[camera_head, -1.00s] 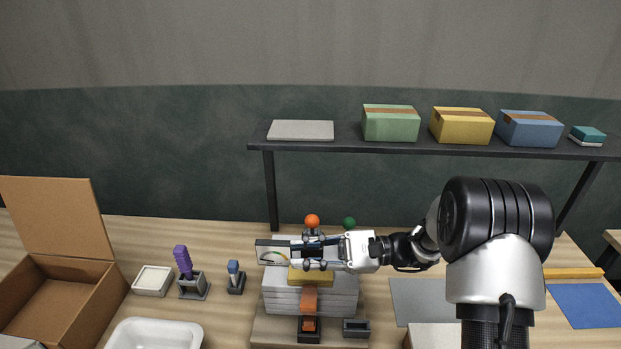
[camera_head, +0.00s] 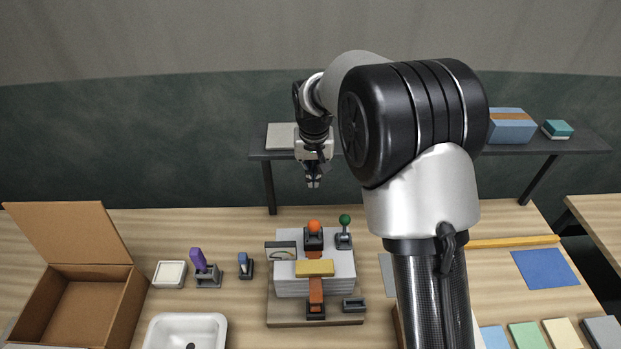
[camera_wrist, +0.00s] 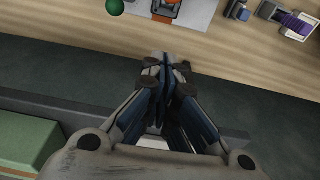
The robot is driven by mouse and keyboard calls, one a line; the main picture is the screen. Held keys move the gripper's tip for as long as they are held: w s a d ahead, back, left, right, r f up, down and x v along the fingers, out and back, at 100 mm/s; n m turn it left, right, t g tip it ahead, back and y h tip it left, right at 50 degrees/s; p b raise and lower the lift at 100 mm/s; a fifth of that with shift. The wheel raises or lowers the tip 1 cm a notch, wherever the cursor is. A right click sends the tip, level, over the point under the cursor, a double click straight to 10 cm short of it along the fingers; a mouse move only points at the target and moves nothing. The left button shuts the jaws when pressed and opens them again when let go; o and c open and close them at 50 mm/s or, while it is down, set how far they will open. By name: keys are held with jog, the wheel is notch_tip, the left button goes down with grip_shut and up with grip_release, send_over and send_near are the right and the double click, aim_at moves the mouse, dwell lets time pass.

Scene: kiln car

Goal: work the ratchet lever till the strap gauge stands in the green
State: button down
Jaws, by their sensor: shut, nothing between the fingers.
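The ratchet (camera_head: 314,241) with its orange ball-topped lever (camera_head: 314,226) sits on an orange strap (camera_head: 316,290) over a stack of grey slabs (camera_head: 342,285). A yellow block (camera_head: 314,268) lies under the strap on the stack. The strap gauge (camera_head: 281,249) stands left of the ratchet; its needle is too small to read. A second lever with a green ball (camera_head: 345,219) stands to the right, and this ball also shows in the wrist view (camera_wrist: 114,7). My gripper (camera_head: 313,184) is shut and empty, above and behind the ratchet, touching nothing. Its fingertips (camera_wrist: 165,62) meet in the wrist view.
A shelf (camera_head: 262,154) runs behind the table with boxes on it, partly hidden by my arm. An open cardboard box (camera_head: 84,271), a white basin (camera_head: 186,322) and small holders (camera_head: 208,276) stand left. A blue mat (camera_head: 545,268) lies right. Table around the stack's left is partly clear.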

aim_at(314, 228)
notch_tip(314, 228, down, 10)
jog(key=s, duration=0.2)
jog(key=shift+s+r, duration=0.15)
jog(key=shift+r, duration=0.05)
jog(key=shift+s+f, duration=0.1)
